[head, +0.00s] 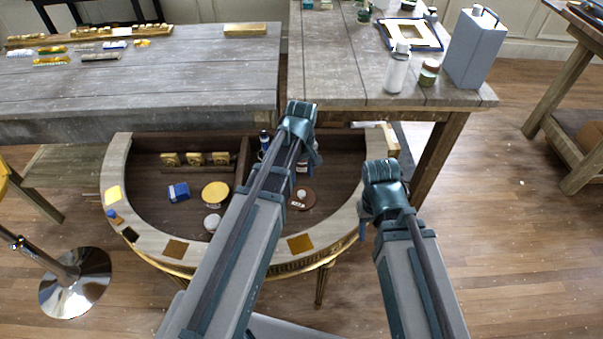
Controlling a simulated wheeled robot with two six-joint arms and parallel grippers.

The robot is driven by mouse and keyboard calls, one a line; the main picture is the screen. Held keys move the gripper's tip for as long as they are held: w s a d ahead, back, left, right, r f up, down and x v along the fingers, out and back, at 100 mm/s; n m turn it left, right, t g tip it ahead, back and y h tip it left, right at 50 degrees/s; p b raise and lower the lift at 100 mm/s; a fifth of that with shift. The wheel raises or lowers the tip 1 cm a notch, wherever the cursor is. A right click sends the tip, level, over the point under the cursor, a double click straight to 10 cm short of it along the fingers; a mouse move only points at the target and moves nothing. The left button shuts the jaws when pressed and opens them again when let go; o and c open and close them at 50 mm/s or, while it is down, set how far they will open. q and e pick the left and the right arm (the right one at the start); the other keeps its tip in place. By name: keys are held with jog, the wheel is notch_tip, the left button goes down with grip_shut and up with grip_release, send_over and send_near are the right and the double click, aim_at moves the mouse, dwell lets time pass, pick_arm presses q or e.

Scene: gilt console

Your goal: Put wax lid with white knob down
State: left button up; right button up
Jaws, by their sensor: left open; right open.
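A round brown lid with a white knob (304,205) lies flat on the dark floor inside the half-round console (118,165), right of the middle. I take it to be the wax lid. My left gripper (312,158) is open, behind and above the lid in the picture, partly hidden by its own wrist. I see nothing held in it. My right gripper (366,222) is open and appears empty near the console's right rim. My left forearm hides part of the console's middle.
Inside the console are a blue box (179,192), a yellow disc (215,192), a white-topped jar (212,223), a blue bottle (265,139) and gold blocks (195,158). Brown squares (175,249) lie on the rim. Grey tables (180,80) stand behind, with a metal can (474,50).

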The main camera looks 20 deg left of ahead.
pick_arm(q)
jog(key=s+d+r+m, duration=0.1)
jog(key=s+d+m, duration=0.2)
jog(key=s+m, duration=0.1)
jog(key=s+d+r+m+p, duration=0.1)
jog(key=s+d+m, duration=0.3)
jog(key=s+m, duration=0.1)
jog(key=s+d+r+m+y+p, duration=0.1)
jog(key=s+d+m, duration=0.2)
jog(key=s+m, duration=0.1)
jog(key=shift+s+d+r, duration=0.1)
jog(key=shift+s+d, duration=0.15)
jog(key=shift+s, duration=0.45)
pick_arm(e)
notch_tip(320, 180, up, 3)
jog(key=shift+r, duration=0.1)
